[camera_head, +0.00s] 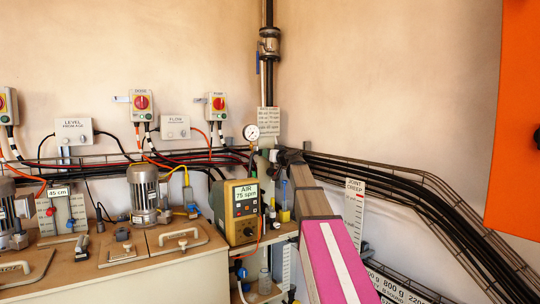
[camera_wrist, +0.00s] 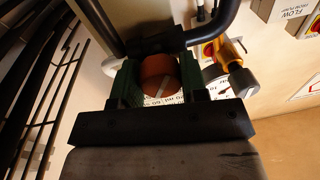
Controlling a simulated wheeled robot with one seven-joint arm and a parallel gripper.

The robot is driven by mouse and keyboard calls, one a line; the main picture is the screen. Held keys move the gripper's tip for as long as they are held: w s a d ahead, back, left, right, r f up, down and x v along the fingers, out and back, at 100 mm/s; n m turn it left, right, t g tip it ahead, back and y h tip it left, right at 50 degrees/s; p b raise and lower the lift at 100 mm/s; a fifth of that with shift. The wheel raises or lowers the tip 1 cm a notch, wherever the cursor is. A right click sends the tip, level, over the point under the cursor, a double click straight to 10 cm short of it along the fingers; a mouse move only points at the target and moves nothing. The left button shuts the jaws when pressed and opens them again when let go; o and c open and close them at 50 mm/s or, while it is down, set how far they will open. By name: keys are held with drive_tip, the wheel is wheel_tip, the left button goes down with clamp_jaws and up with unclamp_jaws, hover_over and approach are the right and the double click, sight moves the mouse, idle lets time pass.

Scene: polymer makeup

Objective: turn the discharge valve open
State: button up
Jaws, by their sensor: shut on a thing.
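My gripper (camera_wrist: 160,82) is shut on a reddish-brown round part (camera_wrist: 157,68) in the wrist view. This part sits between the two green fingers and appears to be the discharge valve's handle. Its lower face is partly covered by the gripper, and I cannot tell how far it is turned. In the head view my gripper (camera_head: 284,156) is small and dark, just right of the pressure gauge (camera_head: 251,132), at the end of my pink and grey arm. The valve cannot be made out there.
The yellow-brown dosing pump (camera_head: 242,210) stands left of my arm, with small bottles beside it. Black cables on a wire tray (camera_head: 420,180) run along the wall at right. In the wrist view a dark bent pipe (camera_wrist: 212,32) passes close beyond the fingers.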

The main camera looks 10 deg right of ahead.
drive_tip(key=m, duration=0.6)
drive_tip(key=m+h, duration=0.1)
drive_tip(key=m, duration=0.5)
drive_tip(key=shift+t, duration=0.4)
drive_tip(key=shift+m, duration=0.4)
drive_tip(key=o, duration=0.9)
drive_tip(key=shift+o, duration=0.2)
drive_tip(key=v, duration=1.1)
drive_tip(key=shift+f, duration=0.1)
